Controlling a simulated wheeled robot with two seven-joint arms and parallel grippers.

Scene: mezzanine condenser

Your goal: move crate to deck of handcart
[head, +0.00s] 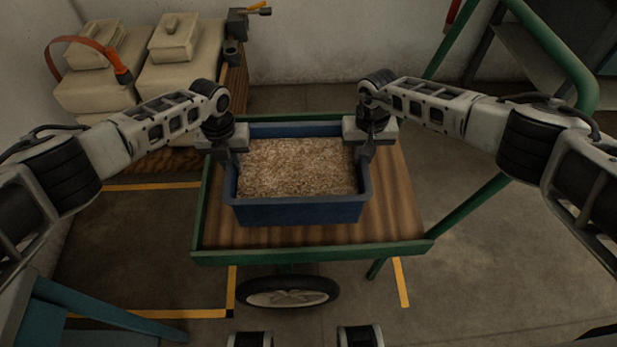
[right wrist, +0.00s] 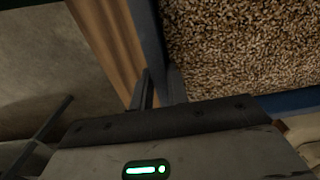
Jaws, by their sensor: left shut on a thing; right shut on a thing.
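The blue crate (head: 300,212) is filled with tan pellets or chips. It is over the wooden deck of the handcart (head: 395,205) and looks level; whether it rests on the boards or hangs just above them I cannot tell. My left gripper (head: 236,160) is shut on the crate's left wall. My right gripper (head: 366,152) is shut on its right wall. In the right wrist view, the fingers of my right gripper (right wrist: 158,88) clasp the crate's wall (right wrist: 150,40), with the deck's boards (right wrist: 108,35) beside it.
The handcart has a green frame and handle (head: 560,55) on the right and a black wheel (head: 288,291) at the front. Beige containers (head: 180,75) stand on a wooden surface at the back left. A teal structure (head: 85,318) is at the lower left. Open floor lies right of the cart.

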